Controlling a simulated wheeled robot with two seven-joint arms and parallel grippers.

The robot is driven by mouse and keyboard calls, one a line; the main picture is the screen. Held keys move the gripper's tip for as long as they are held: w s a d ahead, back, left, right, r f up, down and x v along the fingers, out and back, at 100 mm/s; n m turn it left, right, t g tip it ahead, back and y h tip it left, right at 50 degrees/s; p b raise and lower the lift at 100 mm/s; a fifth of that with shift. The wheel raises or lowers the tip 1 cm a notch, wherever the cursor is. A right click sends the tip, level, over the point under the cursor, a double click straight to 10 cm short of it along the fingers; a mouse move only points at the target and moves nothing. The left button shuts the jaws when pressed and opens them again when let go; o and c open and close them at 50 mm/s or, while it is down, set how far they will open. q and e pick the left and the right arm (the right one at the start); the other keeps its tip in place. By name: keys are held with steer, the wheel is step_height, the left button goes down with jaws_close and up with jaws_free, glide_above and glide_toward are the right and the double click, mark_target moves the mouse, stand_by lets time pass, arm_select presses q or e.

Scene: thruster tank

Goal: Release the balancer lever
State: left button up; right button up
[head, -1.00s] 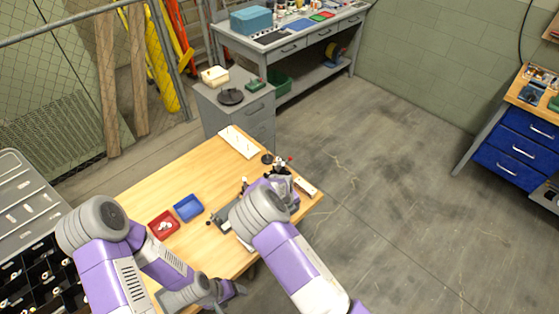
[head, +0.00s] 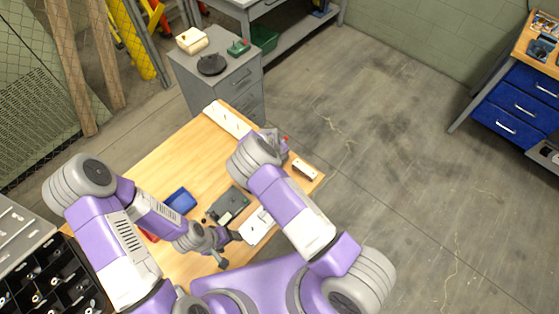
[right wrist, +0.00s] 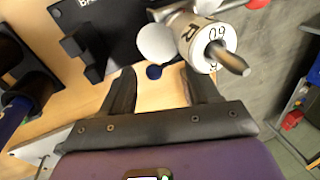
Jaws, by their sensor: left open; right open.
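In the right wrist view, a black plate (right wrist: 110,30) with partly cut-off white lettering lies on the wooden table. Beside it is a pale cylinder (right wrist: 203,42) marked R and 09, with a metal tip, a white disc (right wrist: 157,44) and a red ball (right wrist: 257,3). I cannot tell which part is the balancer lever. My right gripper (right wrist: 160,85) is open and empty just short of the cylinder; in the head view my arm hides most of this spot, and only a red knob (head: 285,139) shows. My left gripper (head: 231,250) is open near the table's front edge.
A grey device (head: 228,205) and a white plate (head: 257,226) lie near my left gripper. A blue tray (head: 180,200) is at left, a white strip (head: 227,119) at the back. A grey cabinet (head: 220,82) stands behind the table.

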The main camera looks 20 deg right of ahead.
steer(key=shift+f, duration=0.35)
steer(key=shift+c, duration=0.4)
steer(key=c, duration=1)
steer(key=shift+s, duration=0.1)
jaws_close()
steer(key=shift+f, duration=0.1)
